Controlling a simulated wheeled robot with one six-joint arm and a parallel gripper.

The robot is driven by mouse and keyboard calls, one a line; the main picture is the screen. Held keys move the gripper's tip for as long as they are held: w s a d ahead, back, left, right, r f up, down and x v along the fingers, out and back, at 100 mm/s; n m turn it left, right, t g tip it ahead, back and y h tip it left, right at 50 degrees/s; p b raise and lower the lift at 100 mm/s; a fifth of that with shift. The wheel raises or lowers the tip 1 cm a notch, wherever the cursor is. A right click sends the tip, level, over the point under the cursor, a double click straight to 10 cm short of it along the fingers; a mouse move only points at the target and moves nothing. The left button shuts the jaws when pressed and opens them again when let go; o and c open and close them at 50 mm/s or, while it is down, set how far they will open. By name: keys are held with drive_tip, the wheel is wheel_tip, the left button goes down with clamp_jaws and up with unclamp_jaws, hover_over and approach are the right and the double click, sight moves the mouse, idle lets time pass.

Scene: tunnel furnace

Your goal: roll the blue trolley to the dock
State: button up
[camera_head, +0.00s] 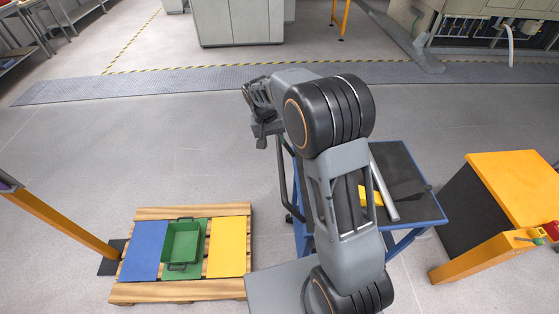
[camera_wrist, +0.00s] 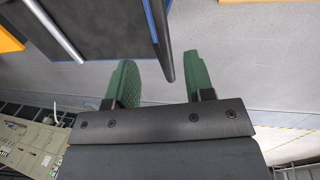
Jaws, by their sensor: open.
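The blue trolley (camera_head: 424,206) stands right of centre in the head view, partly hidden behind my arm. It has a dark top, a blue frame and a dark upright handle (camera_head: 283,180) on its left side. My gripper (camera_head: 263,138) is over the handle's upper end. In the wrist view my gripper (camera_wrist: 158,60) is open, with two green finger pads apart. A dark handle bar (camera_wrist: 165,45) of the trolley shows in the gap between them; I cannot tell whether it touches either pad. I cannot tell which thing is the dock.
A wooden pallet (camera_head: 180,292) with blue, green and yellow panels and a green tray (camera_head: 182,225) lies at left, beside an orange post (camera_head: 65,225). An orange-topped stand (camera_head: 515,185) is at right. Grey floor is clear behind, up to a ramped strip (camera_head: 130,87).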

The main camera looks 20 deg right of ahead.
sight(280, 162)
drive_tip(key=f, duration=0.3)
drive_tip(key=d+f+p, duration=0.1)
drive_tip(key=f, duration=0.3)
drive_tip(key=d+f, duration=0.1)
drive_tip(key=f, duration=0.3)
drive_tip(key=shift+s+d+f+p, duration=0.15)
drive_tip(key=shift+s+p, duration=0.1)
drive_tip(key=shift+p, duration=0.15)
drive_tip(key=shift+c, duration=0.4)
clamp_jaws()
